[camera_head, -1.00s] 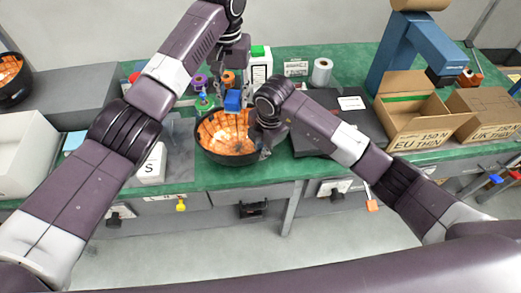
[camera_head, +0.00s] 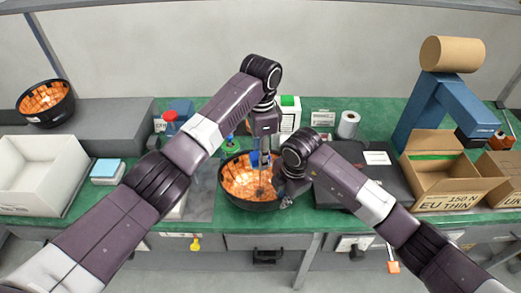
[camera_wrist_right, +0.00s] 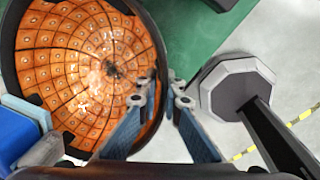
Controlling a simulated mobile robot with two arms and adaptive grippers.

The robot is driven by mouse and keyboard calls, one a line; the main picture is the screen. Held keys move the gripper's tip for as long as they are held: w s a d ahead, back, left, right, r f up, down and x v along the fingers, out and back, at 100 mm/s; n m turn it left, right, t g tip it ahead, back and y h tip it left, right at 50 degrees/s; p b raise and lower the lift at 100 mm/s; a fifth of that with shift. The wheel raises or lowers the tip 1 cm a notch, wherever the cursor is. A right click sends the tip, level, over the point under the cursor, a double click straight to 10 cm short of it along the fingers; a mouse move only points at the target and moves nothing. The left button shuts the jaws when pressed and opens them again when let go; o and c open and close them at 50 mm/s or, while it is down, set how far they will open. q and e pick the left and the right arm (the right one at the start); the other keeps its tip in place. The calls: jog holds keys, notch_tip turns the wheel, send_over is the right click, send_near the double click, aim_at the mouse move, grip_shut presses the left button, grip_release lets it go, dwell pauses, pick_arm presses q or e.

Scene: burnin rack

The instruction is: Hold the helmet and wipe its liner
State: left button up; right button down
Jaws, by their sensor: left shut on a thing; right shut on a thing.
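The helmet (camera_head: 252,204) is a black shell lying open side up on the green bench, with an orange tiled liner (camera_head: 240,180) inside. In the right wrist view the liner (camera_wrist_right: 60,60) shows a dark smudge near its middle. My right gripper (camera_head: 284,198) is at the helmet's right side; in the wrist view its fingers (camera_wrist_right: 162,102) are shut on the rim. My left gripper (camera_head: 262,163) points down into the helmet from above, shut on a blue block (camera_head: 255,158). Whether the block touches the liner is hidden. A blue piece (camera_wrist_right: 18,140) also shows at the wrist view's left edge.
A second orange-lined helmet (camera_head: 46,103) sits on a grey block at the left. A white bin (camera_head: 40,170) stands in front of it. At the right are a dark flat case (camera_head: 385,180), an open carton (camera_head: 445,185) and a blue stand (camera_head: 425,112). A paper roll (camera_head: 348,124) is behind.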

pick_arm(q)
jog(key=f+m, duration=0.1)
jog(key=m, duration=0.1)
jog(key=shift+m, duration=0.4)
jog(key=shift+f, duration=0.25)
send_over(257, 194)
jog(key=d, duration=0.1)
jog(key=shift+w+d+f, duration=0.1)
jog(key=shift+d+f, duration=0.05)
jog(key=shift+f, duration=5.7)
jog(key=shift+f, duration=1.1)
jog(key=shift+a, duration=0.5)
jog(key=shift+d, duration=1)
jog(key=shift+a, duration=1.05)
